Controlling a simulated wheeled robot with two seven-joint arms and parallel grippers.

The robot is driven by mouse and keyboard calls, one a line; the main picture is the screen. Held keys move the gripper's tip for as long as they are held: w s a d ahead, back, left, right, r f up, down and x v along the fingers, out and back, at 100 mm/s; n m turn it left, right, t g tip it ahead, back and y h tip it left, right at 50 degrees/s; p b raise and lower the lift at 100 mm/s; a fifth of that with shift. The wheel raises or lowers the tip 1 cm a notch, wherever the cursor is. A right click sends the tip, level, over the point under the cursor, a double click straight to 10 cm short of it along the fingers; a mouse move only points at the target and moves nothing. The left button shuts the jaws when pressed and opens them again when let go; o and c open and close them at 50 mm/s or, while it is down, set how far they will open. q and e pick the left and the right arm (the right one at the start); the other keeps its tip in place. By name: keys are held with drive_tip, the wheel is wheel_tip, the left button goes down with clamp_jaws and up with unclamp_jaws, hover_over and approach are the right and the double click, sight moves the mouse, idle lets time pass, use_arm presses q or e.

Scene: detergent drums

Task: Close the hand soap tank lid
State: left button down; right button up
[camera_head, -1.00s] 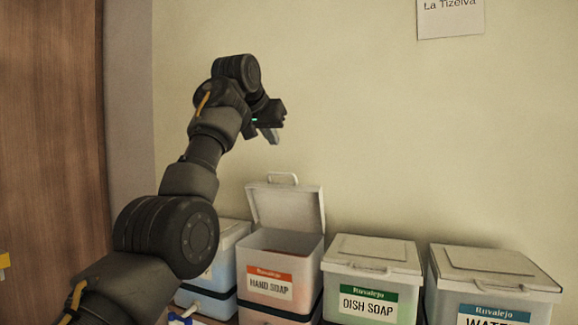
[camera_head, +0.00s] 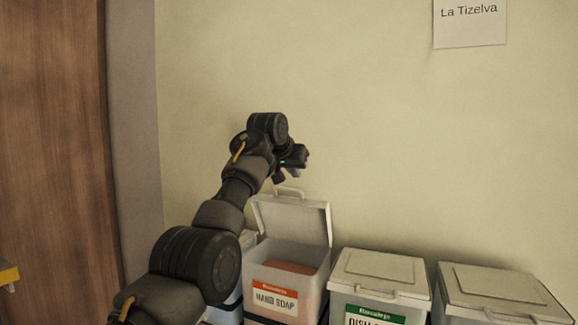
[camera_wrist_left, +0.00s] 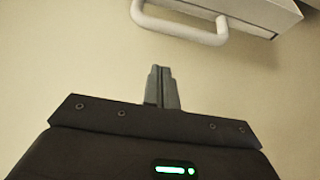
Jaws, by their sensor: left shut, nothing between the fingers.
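The hand soap tank (camera_head: 272,299) has an orange "HAND SOAP" label and stands low in the middle of the head view. Its pale lid (camera_head: 292,221) is raised open, upright at the back against the wall side, with a handle (camera_head: 288,192) on its upper edge. Reddish contents show inside the tank. My left gripper (camera_head: 281,177) is shut and empty, just above the lid's handle and apparently behind it. In the left wrist view the shut fingers (camera_wrist_left: 161,86) point toward the wall, with the white handle (camera_wrist_left: 180,28) and lid edge (camera_wrist_left: 240,8) ahead, apart from them. My right gripper is out of view.
The dish soap tank (camera_head: 377,280) and another tank (camera_head: 497,292) stand to the right with lids closed. Another tank is partly hidden behind my left arm. A plain wall (camera_head: 400,150) with a paper sign (camera_head: 469,25) lies behind. A wooden panel (camera_head: 50,150) is at left.

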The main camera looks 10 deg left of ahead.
sight(288, 188)
use_arm(q)
drive_tip(key=shift+s+a+f, duration=0.1)
drive_tip(key=shift+s+f, duration=0.1)
drive_tip(key=shift+s, duration=0.25)
drive_tip(key=shift+s+f, duration=0.2)
drive_tip(key=shift+s, duration=0.25)
drive_tip(key=shift+s+a+f, duration=0.15)
drive_tip(key=shift+s+f, duration=0.05)
drive_tip(key=shift+s, duration=0.35)
drive_tip(key=shift+s+a+f, duration=0.1)
drive_tip(key=shift+s+f, duration=0.25)
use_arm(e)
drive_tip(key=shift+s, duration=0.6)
use_arm(q)
drive_tip(key=shift+s, duration=0.1)
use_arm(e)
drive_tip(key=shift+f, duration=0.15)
